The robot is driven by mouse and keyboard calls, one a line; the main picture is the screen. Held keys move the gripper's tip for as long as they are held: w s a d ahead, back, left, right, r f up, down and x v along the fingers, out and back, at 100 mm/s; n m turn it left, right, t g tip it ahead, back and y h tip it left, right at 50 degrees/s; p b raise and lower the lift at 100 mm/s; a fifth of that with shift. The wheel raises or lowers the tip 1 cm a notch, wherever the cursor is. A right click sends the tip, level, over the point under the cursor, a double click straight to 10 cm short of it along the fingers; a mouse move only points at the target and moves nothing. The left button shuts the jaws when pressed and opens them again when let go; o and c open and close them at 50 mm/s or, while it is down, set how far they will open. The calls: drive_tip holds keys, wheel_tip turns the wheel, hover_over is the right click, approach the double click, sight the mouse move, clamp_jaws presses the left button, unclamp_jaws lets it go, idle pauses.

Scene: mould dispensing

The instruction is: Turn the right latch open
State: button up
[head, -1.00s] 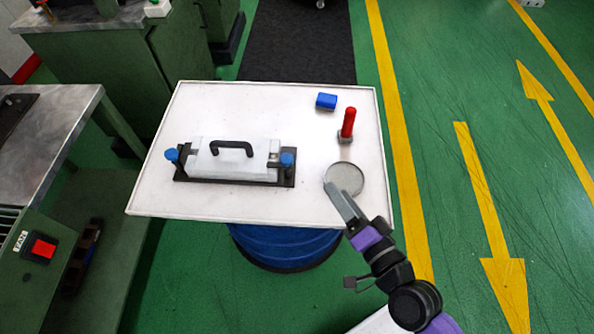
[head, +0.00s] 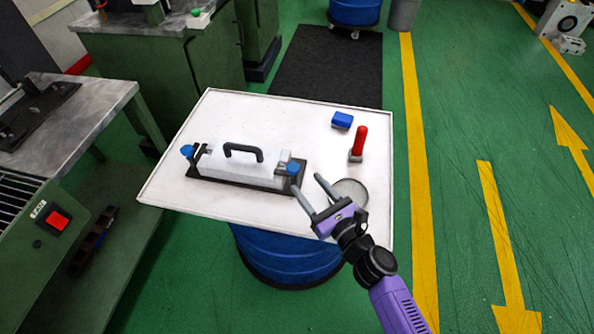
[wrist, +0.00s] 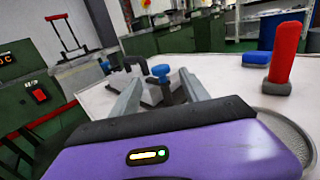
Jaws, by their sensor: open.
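The mould (head: 236,164) is a white block with a black arch handle on a dark base plate, at the left of the white table. Its right latch has a blue knob (head: 293,168) at the mould's right end; the left latch has a blue knob (head: 187,151). My gripper (head: 306,186) is open and empty, its fingers pointing toward the right latch from the front right, a little short of it. In the wrist view the right latch's blue knob (wrist: 161,71) shows between the fingers, with the mould behind it.
A round grey dish (head: 350,192) lies beside my gripper, partly behind it. A red-handled tool (head: 359,141) stands behind the dish, and a blue block (head: 342,120) lies farther back. The white table top (head: 270,112) is clear behind the mould.

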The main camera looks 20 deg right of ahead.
sight(297, 171)
drive_tip(key=w, duration=0.4)
drive_tip(key=w+a, duration=0.1)
drive_tip(key=w, duration=0.1)
drive_tip(key=shift+w, duration=0.25)
drive_tip(key=shift+c, duration=0.4)
clamp_jaws()
